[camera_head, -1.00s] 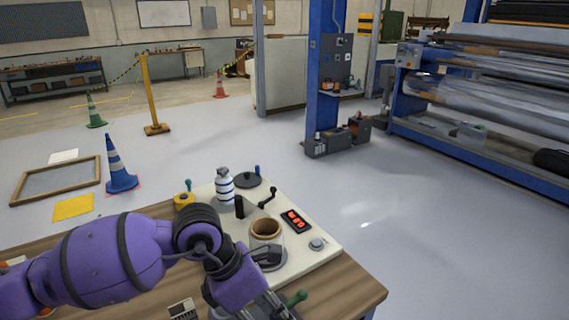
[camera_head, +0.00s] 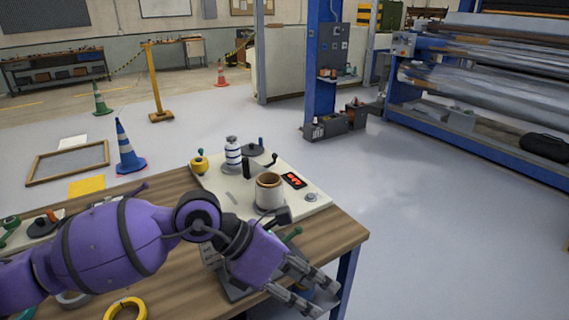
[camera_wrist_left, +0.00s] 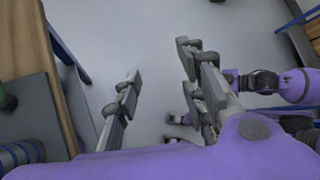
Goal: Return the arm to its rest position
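My left arm (camera_head: 110,245) is purple and comes in from the left, over the wooden table (camera_head: 335,237). My left gripper (camera_head: 325,298) is at the table's front right, with its grey fingers pointing right and down past the table edge. In the left wrist view the fingers of the left gripper (camera_wrist_left: 158,60) are apart, with only grey floor between them. It is open and empty. A second purple arm (camera_wrist_left: 298,86), mine, shows at the right of the wrist view. Grey finger-like parts near it are partly hidden behind the left finger.
A yellow ring (camera_head: 126,308) lies near the front. The floor right of the table is clear, up to the roller machine (camera_head: 480,95).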

